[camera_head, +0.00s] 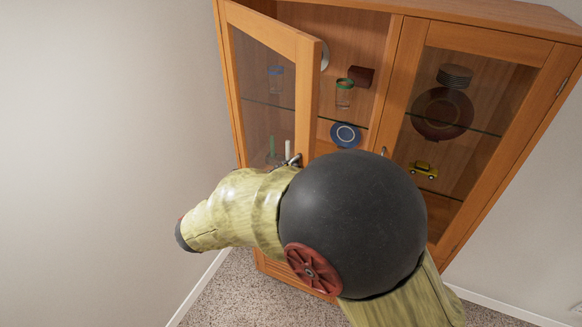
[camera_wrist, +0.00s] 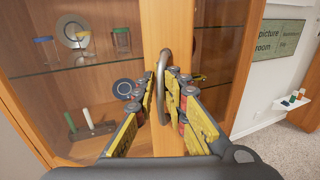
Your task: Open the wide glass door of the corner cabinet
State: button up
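The wooden corner cabinet (camera_head: 405,60) has two glass doors. Its left glass door (camera_head: 309,95) stands ajar, swung outward. Its right glass door (camera_head: 411,75) looks closed, with a small handle (camera_head: 384,152) on its left edge. My gripper (camera_head: 292,161) is at the left door's free edge, partly hidden behind my arm in the head view. In the wrist view, the curved metal handle (camera_wrist: 161,80) runs between the fingers of my gripper (camera_wrist: 161,76), which are closed in around it near the tips. The door's wooden frame (camera_wrist: 165,25) is behind it.
Glass shelves inside hold glasses (camera_head: 344,93), a blue plate (camera_head: 345,135), a brown plate (camera_head: 442,113) and a yellow toy car (camera_head: 423,170). A bare wall (camera_head: 100,130) stands close on the left. Carpet (camera_head: 225,290) lies in front. A wall sign (camera_wrist: 281,42) is at right.

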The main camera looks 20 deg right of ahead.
jog(key=a+p, duration=0.1)
jog(key=a, duration=0.8)
jog(key=shift+w+r+p, duration=0.2)
jog(key=shift+r+p, duration=0.2)
jog(key=shift+p, duration=0.3)
dwell(0.6)
